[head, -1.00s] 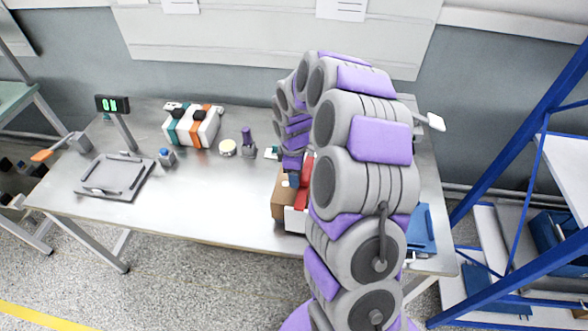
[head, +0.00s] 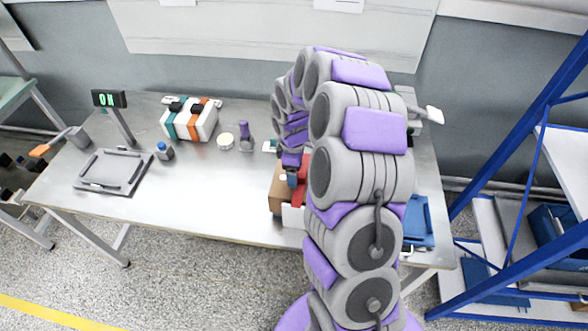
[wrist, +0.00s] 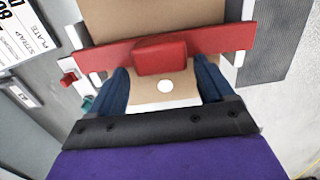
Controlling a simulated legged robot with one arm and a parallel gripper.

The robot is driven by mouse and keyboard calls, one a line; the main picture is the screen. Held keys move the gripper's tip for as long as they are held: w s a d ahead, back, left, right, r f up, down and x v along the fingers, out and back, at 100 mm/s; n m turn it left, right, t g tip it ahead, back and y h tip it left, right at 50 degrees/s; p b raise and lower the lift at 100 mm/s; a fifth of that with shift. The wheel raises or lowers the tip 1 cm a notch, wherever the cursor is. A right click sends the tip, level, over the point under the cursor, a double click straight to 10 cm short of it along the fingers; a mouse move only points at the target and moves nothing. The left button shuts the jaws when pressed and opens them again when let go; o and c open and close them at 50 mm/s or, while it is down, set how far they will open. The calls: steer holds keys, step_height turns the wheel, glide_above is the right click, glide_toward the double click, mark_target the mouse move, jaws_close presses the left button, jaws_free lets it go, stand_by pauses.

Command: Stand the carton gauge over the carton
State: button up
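The carton gauge (wrist: 215,41) is a red crossbar with a raised red block at its middle and white side pieces at its ends. In the wrist view the bar lies across the brown carton (wrist: 150,16), whose cardboard shows on both sides of it. In the head view the carton (head: 277,196) shows at the left of the red bar (head: 299,192), largely hidden by my arm. My gripper (wrist: 162,75) is at the gauge, its two blue fingers apart on either side of the red block, with visible gaps. The feet of the gauge are hidden.
A blue tray (head: 418,222) lies at right. A blue rack (head: 520,200) stands beyond. The table's middle left is clear.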

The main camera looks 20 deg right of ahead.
steer(key=shift+a+r, duration=0.15)
steer(key=shift+r, duration=0.1)
step_height(320, 180, up, 17)
steer(key=p, duration=0.2)
steer(key=shift+w+a+f+p, duration=0.15)
steer(key=shift+w+p, duration=0.15)
steer(key=shift+p, duration=0.1)
stand_by(1.5)
